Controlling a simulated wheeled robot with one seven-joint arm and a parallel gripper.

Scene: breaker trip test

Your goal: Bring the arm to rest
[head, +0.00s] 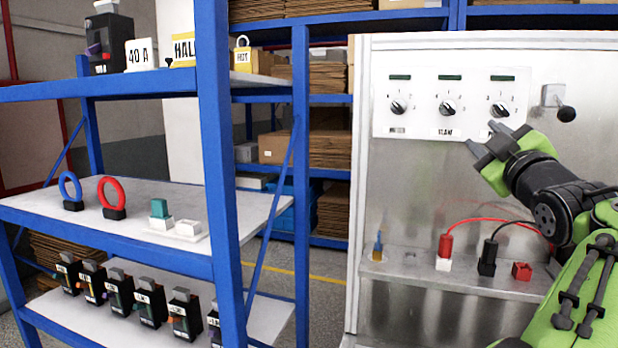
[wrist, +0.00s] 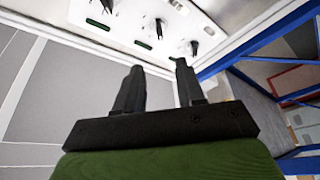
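My gripper (head: 487,146) is at the end of my green and black arm, raised in front of the metal test panel (head: 420,189) on the right of the head view. Its two fingers are apart with nothing between them. In the wrist view my gripper (wrist: 155,82) also shows a clear gap between the fingers. The fingertips are just below the right part of the white control plate (head: 422,118), which carries several black rotary knobs. The knobs also show in the wrist view, with one knob (wrist: 159,28) beyond the gap. I cannot tell whether the fingers touch the panel.
A black-ball lever (head: 566,113) sticks out right of the plate. A ledge (head: 400,275) below holds red and black plugs with cables. A blue shelf rack (head: 222,180) on the left holds several breakers (head: 150,303), a red ring (head: 112,193) and a blue ring (head: 70,187).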

